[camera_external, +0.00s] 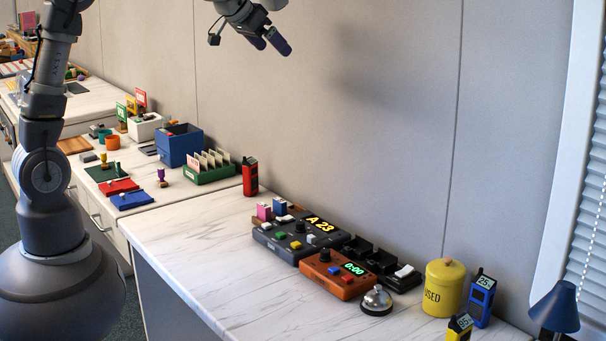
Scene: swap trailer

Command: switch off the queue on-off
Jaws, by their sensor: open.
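The dark grey queue box (270,240) lies on the white marbled counter, its display (320,224) lit with a yellow "A 23". I cannot tell which of these is the on-off. My gripper (269,42) is open and empty at the top of the view, apart from the box and high above the counter.
An orange timer (340,280) showing "0:00" sits close in front of the queue box. A black tray (385,268) is beside it, with a bell (376,300) and a yellow canister (443,287) to the right. A red handheld device (250,177) stands behind left. The counter's left part is clear.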

